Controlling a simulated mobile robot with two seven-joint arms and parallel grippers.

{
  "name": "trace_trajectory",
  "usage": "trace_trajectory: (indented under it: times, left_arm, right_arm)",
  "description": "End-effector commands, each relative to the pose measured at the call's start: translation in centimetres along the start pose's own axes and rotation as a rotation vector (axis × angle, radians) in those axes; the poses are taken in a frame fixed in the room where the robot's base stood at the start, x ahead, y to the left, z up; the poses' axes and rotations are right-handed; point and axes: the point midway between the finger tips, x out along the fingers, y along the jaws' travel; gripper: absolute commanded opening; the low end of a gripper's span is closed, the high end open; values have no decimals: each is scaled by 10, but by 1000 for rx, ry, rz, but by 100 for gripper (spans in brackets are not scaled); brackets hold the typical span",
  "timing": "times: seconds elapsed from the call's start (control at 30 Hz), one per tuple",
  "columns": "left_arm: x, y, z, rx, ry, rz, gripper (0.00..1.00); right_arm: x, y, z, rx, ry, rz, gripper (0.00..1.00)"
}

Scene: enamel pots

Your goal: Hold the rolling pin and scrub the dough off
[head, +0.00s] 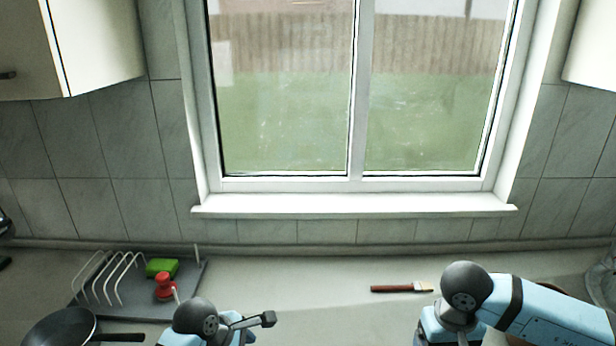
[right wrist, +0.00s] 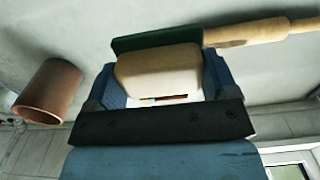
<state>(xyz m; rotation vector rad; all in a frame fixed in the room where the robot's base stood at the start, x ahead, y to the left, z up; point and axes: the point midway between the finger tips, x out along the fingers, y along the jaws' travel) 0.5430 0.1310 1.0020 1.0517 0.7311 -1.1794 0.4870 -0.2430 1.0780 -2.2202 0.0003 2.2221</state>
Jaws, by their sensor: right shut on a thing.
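In the right wrist view my right gripper (right wrist: 165,88) is shut on a cream block with a dark green layer, which looks like a scrub sponge (right wrist: 158,62). The pale wooden rolling pin (right wrist: 262,32) runs out to the right from behind the sponge's green side. A darker patch, perhaps dough, shows on the pin near the sponge. The two look close together, but I cannot tell whether they touch. The pin's other end is hidden.
A brown cup (right wrist: 48,92) stands near the right gripper. In the head view, a dark rack (head: 190,290) on the left bears a green block (head: 161,268) and a red-topped tool (head: 165,286). A black pan (head: 58,328) lies at the front left. A red-handled brush (head: 400,288) lies on the counter.

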Motion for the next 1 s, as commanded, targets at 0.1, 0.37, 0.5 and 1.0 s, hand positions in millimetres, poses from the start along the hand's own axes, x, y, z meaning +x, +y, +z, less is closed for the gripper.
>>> trace_trajectory:
  times: [0.1, 0.37, 0.5, 1.0]
  left_arm:
    - [8, 0, 1, -9, 0, -5, 44]
    - [43, 0, 1, -8, 0, -6, 44]
    - [64, 0, 0, -8, 0, -6, 44]
    - [116, 0, 0, -7, 0, -3, 44]
  right_arm:
    - [0, 0, 0, 0, 0, 0, 60]
    - [0, 0, 0, 0, 0, 0, 60]
    - [0, 0, 0, 0, 0, 0, 60]
    - [0, 0, 0, 0, 0, 0, 60]
